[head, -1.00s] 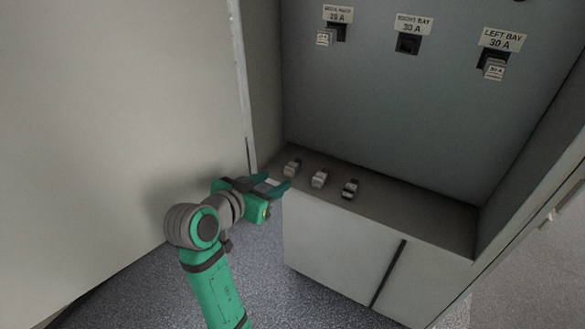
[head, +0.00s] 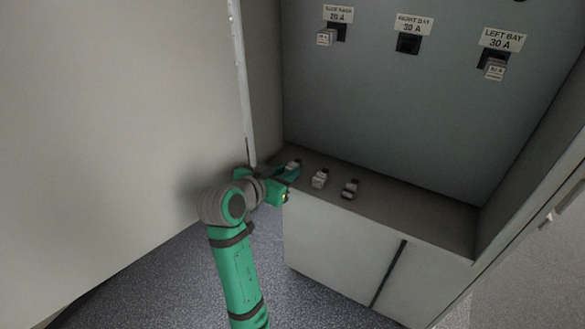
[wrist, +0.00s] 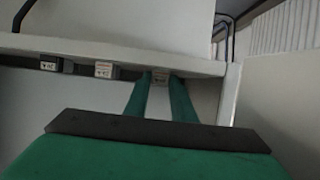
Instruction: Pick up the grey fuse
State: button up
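A small greyish fuse (head: 293,164) lies at the left end of the cabinet ledge in the head view, partly hidden by my gripper. My gripper (head: 290,173) has reached the front of the ledge at this fuse. In the wrist view the two green fingers of my gripper (wrist: 160,82) are apart, with the greyish fuse (wrist: 160,75) showing between their tips. I cannot tell whether the fingers touch it.
A whitish fuse (head: 320,179) and a dark fuse with a pale label (head: 350,188) lie further right on the ledge (head: 420,212). Labelled sockets are on the back panel; the right bay socket (head: 408,44) looks empty. The cabinet's left edge (head: 243,100) is close to my gripper.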

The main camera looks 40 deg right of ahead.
jog(key=c, duration=0.4)
jog(key=shift+r, duration=0.1)
jog(key=shift+r, duration=0.55)
jog(key=shift+s+a+r, duration=0.45)
jog(key=shift+s+r, duration=1.5)
jog(key=shift+s, duration=0.35)
jog(key=shift+s+a+r, duration=0.4)
jog(key=shift+s+r, duration=1.6)
jog(key=shift+s, duration=0.35)
jog(key=shift+s+a+r, duration=0.45)
jog(key=shift+s+r, duration=1.5)
jog(key=shift+s, duration=0.35)
